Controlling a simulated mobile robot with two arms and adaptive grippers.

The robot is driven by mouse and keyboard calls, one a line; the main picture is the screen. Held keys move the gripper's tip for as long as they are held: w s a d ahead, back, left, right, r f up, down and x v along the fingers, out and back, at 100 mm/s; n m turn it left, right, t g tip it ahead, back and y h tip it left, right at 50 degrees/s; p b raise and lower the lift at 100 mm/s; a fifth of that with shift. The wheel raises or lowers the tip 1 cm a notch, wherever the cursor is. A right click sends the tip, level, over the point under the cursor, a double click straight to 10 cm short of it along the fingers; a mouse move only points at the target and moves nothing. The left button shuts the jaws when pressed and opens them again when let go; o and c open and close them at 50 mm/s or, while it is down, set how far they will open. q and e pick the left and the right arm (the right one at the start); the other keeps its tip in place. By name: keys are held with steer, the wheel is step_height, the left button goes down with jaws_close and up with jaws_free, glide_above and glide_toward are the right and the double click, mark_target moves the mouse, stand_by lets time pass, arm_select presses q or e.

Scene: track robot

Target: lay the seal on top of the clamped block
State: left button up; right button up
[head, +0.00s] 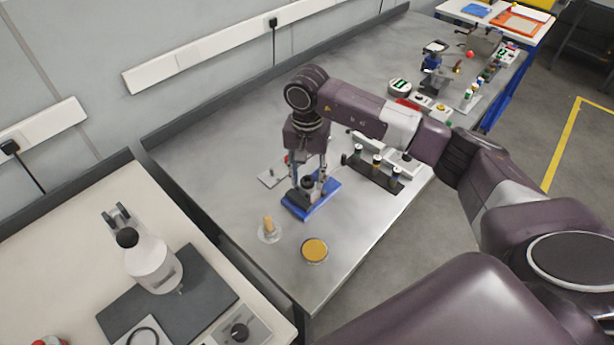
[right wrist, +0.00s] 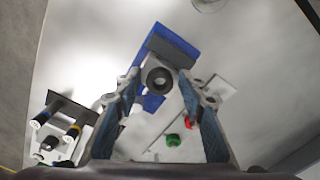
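A blue clamp (head: 322,196) stands on the steel bench, and it also shows in the right wrist view (right wrist: 181,42). A dark ring with a central hole, which looks like the seal (right wrist: 160,80), sits over the clamp, between my right fingers. In the head view it is the dark round piece (head: 308,182). The clamped block is mostly hidden beneath it. My right gripper (head: 308,187) points down over the clamp. In the right wrist view its fingertips (right wrist: 158,77) stand apart, with a gap on both sides of the ring. My left gripper is not in view.
A dark rack with several small bottles (head: 374,170) stands right of the clamp. An orange disc (head: 314,250) and a glass dish with a wooden peg (head: 268,228) lie nearer the bench's front. A microscope (head: 152,262) stands on the left table.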

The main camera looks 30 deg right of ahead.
steer(key=shift+r, duration=0.1)
steer(key=shift+r, duration=0.2)
step_height(320, 180, up, 12)
steer(key=b, duration=0.3)
steer(key=shift+f, duration=0.15)
stand_by(0.5)
